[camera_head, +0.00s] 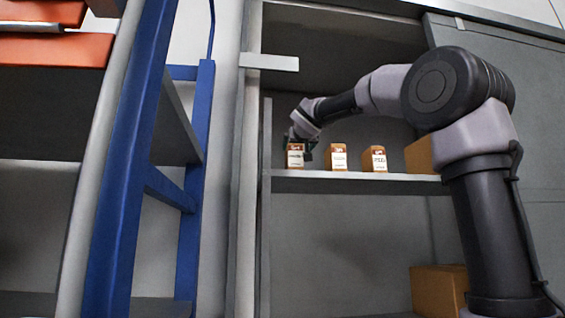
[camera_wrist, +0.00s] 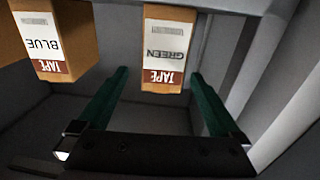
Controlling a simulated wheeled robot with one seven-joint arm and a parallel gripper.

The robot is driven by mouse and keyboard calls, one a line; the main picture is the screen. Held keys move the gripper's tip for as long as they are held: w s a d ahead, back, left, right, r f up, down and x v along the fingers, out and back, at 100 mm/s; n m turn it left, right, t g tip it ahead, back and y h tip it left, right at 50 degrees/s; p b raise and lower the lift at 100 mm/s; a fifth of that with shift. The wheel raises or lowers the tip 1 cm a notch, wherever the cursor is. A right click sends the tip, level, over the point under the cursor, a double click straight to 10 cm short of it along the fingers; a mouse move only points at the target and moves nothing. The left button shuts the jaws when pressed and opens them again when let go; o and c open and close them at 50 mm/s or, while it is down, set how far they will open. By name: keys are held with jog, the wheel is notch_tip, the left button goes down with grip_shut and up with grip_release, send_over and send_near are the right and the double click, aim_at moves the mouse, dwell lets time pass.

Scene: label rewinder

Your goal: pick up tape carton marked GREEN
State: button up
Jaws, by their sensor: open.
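The tape carton marked GREEN (camera_wrist: 164,52) appears upside down in the wrist view, orange-brown with a white label and a red TAPE band. It is the leftmost carton (camera_head: 295,158) on the shelf in the head view, where its print is too small to read. My gripper (camera_wrist: 160,73) is open, with a green finger to either side of the carton in the picture and a visible gap on both sides. I cannot tell how deep the fingers reach.
A carton marked BLUE (camera_wrist: 50,42) stands beside it, the middle carton (camera_head: 339,158) in the head view. A third carton (camera_head: 375,159) and a larger brown box (camera_head: 420,156) stand further right on the shelf (camera_head: 350,182). A cabinet side panel (camera_head: 266,170) is close left.

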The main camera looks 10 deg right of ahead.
jog(key=w, duration=0.8)
jog(key=shift+w+f, duration=0.1)
jog(key=shift+f, duration=0.25)
grip_shut()
jog(key=shift+r, duration=0.15)
